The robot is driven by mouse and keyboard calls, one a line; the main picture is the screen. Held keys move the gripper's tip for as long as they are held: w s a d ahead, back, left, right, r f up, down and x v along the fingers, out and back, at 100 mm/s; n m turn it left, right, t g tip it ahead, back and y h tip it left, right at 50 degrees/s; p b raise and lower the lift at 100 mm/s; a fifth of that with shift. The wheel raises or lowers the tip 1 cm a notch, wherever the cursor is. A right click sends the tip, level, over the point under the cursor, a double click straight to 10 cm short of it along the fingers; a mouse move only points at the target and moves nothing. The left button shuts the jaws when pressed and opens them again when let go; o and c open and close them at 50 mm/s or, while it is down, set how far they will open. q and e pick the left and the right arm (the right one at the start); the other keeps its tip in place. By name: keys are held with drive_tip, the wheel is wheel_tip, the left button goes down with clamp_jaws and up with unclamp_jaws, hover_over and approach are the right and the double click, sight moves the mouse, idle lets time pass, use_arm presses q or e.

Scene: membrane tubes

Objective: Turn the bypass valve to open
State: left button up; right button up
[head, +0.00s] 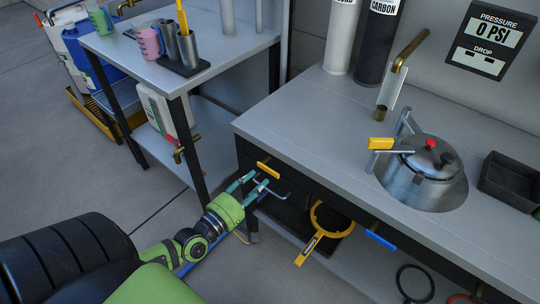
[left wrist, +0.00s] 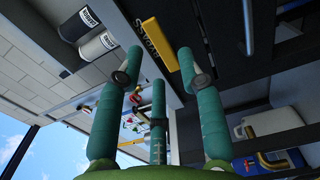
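A yellow bar handle (head: 268,170), which I take to be the bypass valve, is on the dark front panel under the counter's near edge. My left gripper (head: 258,184) has teal fingers, spread open and empty, pointing at the handle from just in front and below. In the left wrist view the open fingers (left wrist: 159,64) stand on either side of the handle's near end; contact cannot be made out. My right gripper is not in view.
The counter (head: 300,120) carries a metal pot (head: 423,178) with a yellow-tipped clamp and a black tray (head: 512,182). A blue handle (head: 380,239) is further right on the front. A yellow strainer-like tool (head: 318,232) is below. A side table (head: 120,48) stands left.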

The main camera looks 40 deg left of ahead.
sight(270, 171)
use_arm(q)
drive_tip(key=shift+w+d+r, duration=0.1)
drive_tip(key=shift+w+r, duration=0.1)
drive_tip(key=shift+w, duration=0.2)
drive_tip(key=w, duration=0.5)
drive_tip(key=shift+d, duration=0.35)
drive_tip(key=shift+w, duration=0.3)
clamp_jaws()
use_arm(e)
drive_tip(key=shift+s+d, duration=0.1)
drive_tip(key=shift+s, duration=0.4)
